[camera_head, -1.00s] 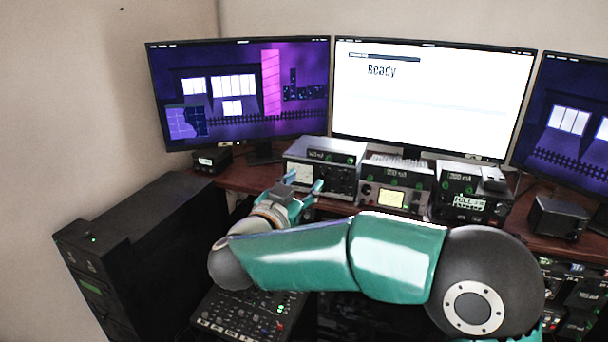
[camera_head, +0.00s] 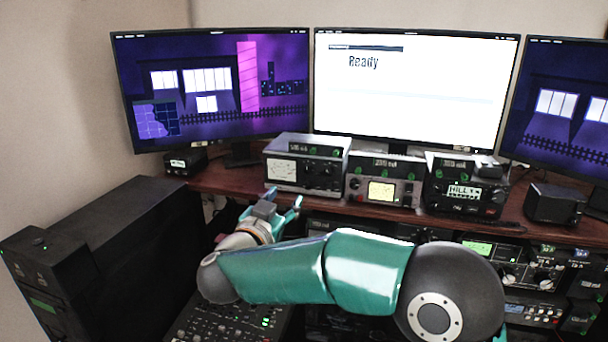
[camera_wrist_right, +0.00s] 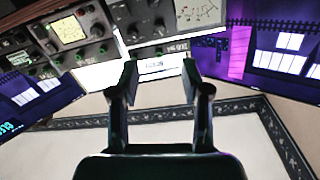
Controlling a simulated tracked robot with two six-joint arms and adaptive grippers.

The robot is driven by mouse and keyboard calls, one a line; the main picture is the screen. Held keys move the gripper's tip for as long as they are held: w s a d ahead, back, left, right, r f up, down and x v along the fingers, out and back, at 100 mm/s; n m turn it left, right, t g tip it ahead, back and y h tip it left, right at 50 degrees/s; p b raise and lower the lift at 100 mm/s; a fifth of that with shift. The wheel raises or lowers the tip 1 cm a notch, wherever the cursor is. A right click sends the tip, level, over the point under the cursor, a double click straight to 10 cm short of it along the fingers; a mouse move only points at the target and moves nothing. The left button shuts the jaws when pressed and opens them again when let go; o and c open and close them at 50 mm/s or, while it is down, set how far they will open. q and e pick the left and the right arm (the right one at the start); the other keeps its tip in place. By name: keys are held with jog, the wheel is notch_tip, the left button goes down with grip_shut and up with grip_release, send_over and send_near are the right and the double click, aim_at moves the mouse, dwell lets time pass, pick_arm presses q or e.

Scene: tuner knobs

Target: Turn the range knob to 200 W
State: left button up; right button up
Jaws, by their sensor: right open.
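A grey box with a pale meter and dark knobs, apparently the tuner (camera_head: 308,150), stands on the desk shelf below the left and middle monitors. Its meter (camera_wrist_right: 200,12) and knobs (camera_wrist_right: 146,30) show upside down at the top of the right wrist view. I cannot read the labels or tell which knob is the range knob. My right gripper (camera_head: 284,204) is in front of and below the tuner's left part. In the right wrist view its two fingers (camera_wrist_right: 160,84) are apart with nothing between them. My left gripper is not in view.
A radio with a lit yellow screen (camera_head: 383,192) and a dark radio (camera_head: 464,190) stand right of the tuner. A small black box (camera_head: 556,204) is further right. A mixer panel (camera_head: 225,318) lies below my right arm. A black tower (camera_head: 110,250) stands at left.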

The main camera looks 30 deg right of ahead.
aim_at(306, 171)
jog(key=p+x, duration=0.3)
jog(key=x, duration=1.1)
